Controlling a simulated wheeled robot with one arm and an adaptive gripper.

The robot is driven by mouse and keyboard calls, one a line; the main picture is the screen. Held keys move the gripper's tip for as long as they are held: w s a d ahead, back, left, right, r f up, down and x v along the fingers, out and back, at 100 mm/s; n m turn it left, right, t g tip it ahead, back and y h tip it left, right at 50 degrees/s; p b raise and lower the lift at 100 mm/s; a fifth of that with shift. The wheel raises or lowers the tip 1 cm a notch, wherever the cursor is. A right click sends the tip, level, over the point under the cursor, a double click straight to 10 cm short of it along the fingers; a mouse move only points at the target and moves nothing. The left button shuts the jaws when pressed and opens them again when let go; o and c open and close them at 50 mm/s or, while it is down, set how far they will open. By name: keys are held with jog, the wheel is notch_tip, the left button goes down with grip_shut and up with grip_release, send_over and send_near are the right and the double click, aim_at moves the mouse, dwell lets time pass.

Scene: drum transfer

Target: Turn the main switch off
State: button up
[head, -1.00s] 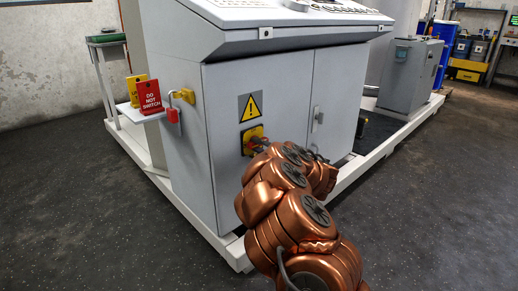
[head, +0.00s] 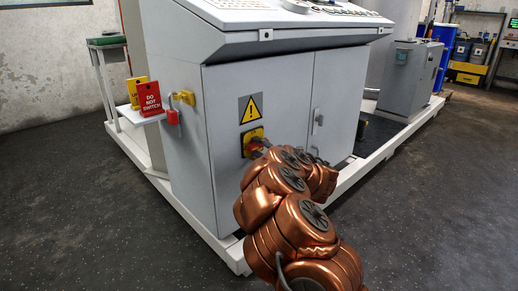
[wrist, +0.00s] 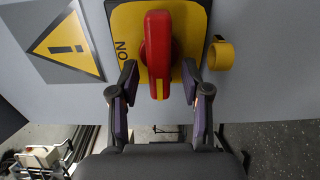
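The main switch shows in the wrist view as a red handle (wrist: 158,48) on a yellow plate (wrist: 129,22). The handle stands upright in that picture, with a yellow mark at its lower end. The word ON is on the plate to its left. My gripper (wrist: 160,82) is open, one finger on each side of the handle's lower end, with gaps visible between. In the head view the switch's yellow plate (head: 247,134) is on the grey cabinet door below the warning sign, partly hidden by my gripper (head: 262,146).
A yellow warning sign (head: 250,109) is above the switch on the cabinet (head: 283,85). A red padlock (head: 173,116) hangs at a yellow fitting on the cabinet's side, beside a red tag (head: 149,99). A white base frame (head: 205,232) runs along the floor. A yellow ring-like part (wrist: 221,54) is right of the plate.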

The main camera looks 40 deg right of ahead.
jog(key=s, duration=1.2)
jog(key=shift+a, duration=0.15)
dwell(0.5)
